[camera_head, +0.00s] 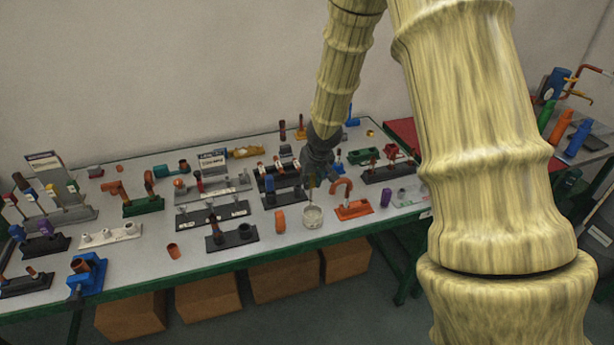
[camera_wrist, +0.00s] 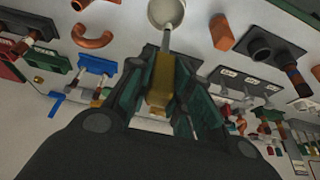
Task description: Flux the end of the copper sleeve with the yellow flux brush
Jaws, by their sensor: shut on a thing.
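My gripper (camera_head: 313,172) is shut on the yellow flux brush (camera_wrist: 161,82) and holds it pointing down. The brush's thin grey shaft reaches to a round whitish pot (camera_head: 312,217); the pot also shows at the top of the wrist view (camera_wrist: 158,14). The bristle end is at the pot's mouth, but I cannot tell whether it touches the contents. An orange-copper sleeve (camera_head: 280,221) stands beside the pot, also in the wrist view (camera_wrist: 221,32). Another short copper sleeve (camera_head: 173,251) is near the front edge. A brown-copper piece sits in a blue vise (camera_head: 86,281). Which is the task's sleeve is unclear.
A copper bend stands on an orange base (camera_head: 354,210) right of the pot. Dark racks (camera_head: 231,240) and several tools crowd the table. Bare tabletop (camera_head: 140,262) lies at the front left. Cardboard boxes (camera_head: 285,283) stand underneath. My arm hides part of the right side.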

